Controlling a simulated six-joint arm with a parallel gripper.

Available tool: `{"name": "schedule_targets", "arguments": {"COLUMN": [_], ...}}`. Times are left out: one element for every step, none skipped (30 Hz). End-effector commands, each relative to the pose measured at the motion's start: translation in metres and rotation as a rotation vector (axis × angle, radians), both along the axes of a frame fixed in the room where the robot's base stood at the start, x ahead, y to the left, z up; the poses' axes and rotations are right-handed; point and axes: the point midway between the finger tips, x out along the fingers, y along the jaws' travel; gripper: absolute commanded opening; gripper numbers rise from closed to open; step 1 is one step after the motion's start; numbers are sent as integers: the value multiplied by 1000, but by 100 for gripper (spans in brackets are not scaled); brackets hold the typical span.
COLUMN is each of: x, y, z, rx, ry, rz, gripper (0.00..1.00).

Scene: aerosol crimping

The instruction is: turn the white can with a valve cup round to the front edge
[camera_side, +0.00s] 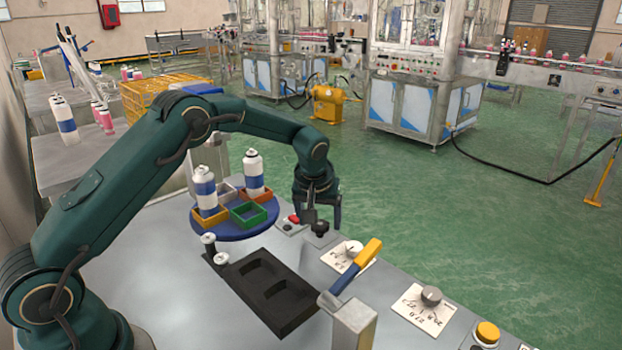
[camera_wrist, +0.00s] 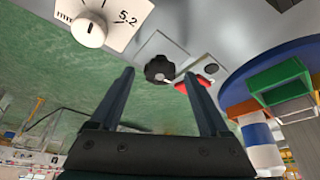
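Two white cans with blue bands stand upright on a round blue turntable (camera_side: 232,233). One can (camera_side: 205,190) is at the left in an orange tray; the other can (camera_side: 254,174) is at the back right in another orange tray. I cannot tell which top carries a valve cup. A green tray (camera_side: 248,214) at the front right looks empty, and a grey tray (camera_side: 224,190) is at the back. My gripper (camera_side: 323,213) is open and empty, right of the turntable, fingers pointing down above a black knob (camera_side: 320,228). In the wrist view the knob (camera_wrist: 160,69) shows between the fingertips.
A red switch (camera_side: 294,219) sits beside the knob. A black recessed block (camera_side: 270,287), two small white-topped posts, dial plates (camera_side: 424,308), a yellow-handled lever (camera_side: 357,266) and a yellow button (camera_side: 487,332) are on the grey bench. Bare bench lies left of the block.

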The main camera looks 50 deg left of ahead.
Motion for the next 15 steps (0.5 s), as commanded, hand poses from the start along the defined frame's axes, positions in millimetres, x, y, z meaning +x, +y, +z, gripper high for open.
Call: {"name": "schedule_targets", "arguments": {"x": [0,0,0,0,0,-1,-2,-3,-4,-5,-7,-9,-10,-11,-12], "y": [0,0,0,0,-1,-1,-2,-2,-3,-4,-5,-6,-7,-8,-9], "z": [0,0,0,0,1,4,7,10,14,18,22,27,31,34,38], "rx": [0,0,0,0,0,0,0,0,0,0,0,0,0,1,0], "ry": [0,0,0,0,0,-1,-2,-2,-2,-4,-4,-4,-4,-4,-2], "rz": [0,0,0,0,0,0,0,0,0,-1,-1,-1,-1,-1,0], "gripper": [80,80,80,80,80,80,80,80,80,80,80,80,80,80,80]}}
